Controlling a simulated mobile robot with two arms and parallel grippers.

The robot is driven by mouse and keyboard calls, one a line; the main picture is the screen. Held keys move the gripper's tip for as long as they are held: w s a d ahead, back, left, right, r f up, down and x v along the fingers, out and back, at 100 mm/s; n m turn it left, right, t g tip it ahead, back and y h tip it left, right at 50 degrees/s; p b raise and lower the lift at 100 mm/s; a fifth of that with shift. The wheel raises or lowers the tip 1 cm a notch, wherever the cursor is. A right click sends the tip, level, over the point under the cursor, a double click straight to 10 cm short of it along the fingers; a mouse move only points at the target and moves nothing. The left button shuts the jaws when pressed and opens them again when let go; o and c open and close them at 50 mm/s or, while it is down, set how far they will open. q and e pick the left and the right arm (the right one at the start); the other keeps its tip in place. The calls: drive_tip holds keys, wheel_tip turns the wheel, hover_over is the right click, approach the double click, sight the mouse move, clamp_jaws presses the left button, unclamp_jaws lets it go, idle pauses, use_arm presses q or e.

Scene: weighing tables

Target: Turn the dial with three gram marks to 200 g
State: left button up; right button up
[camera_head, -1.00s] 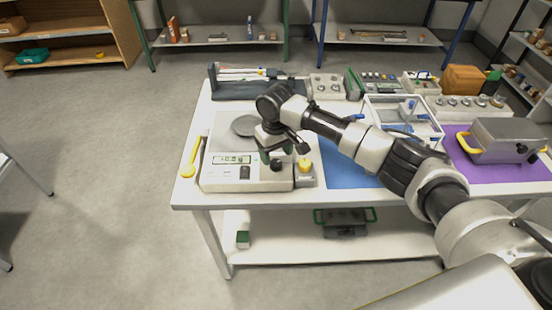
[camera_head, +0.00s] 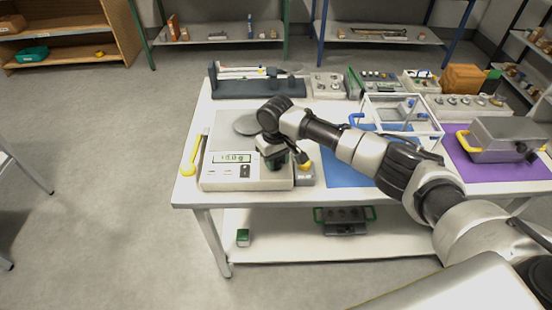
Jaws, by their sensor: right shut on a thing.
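The balance (camera_head: 215,183) stands at the front left of the white table, with a round grey pan (camera_head: 246,125) behind its front panel. Its display (camera_head: 232,158) shows a reading that looks like 10.0 g. A dark dial (camera_head: 277,166) sits at the right of the front panel, mostly hidden by my right gripper. My right gripper (camera_head: 279,161) points down at this dial and is shut on it. The gram marks and pointer are too small or hidden to read. My left gripper is not in view.
A small grey box with a yellow knob (camera_head: 305,165) stands close to the right of the gripper. A yellow spoon-like tool (camera_head: 187,171) lies left of the balance. A grey box (camera_head: 497,140) is on the purple mat.

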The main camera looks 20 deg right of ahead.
drive_tip(key=shift+r+n+p, duration=0.1)
drive_tip(key=shift+n+p, duration=0.7)
drive_tip(key=shift+n, duration=0.4)
drive_tip(key=n+p, duration=0.1)
drive_tip(key=n, duration=0.1)
drive_tip(key=shift+n, duration=0.3)
drive_tip(key=n+p, duration=0.1)
drive_tip(key=n, duration=0.2)
drive_tip(key=shift+n, duration=1.9)
drive_tip(key=o, duration=0.9)
drive_tip(key=shift+o, duration=0.2)
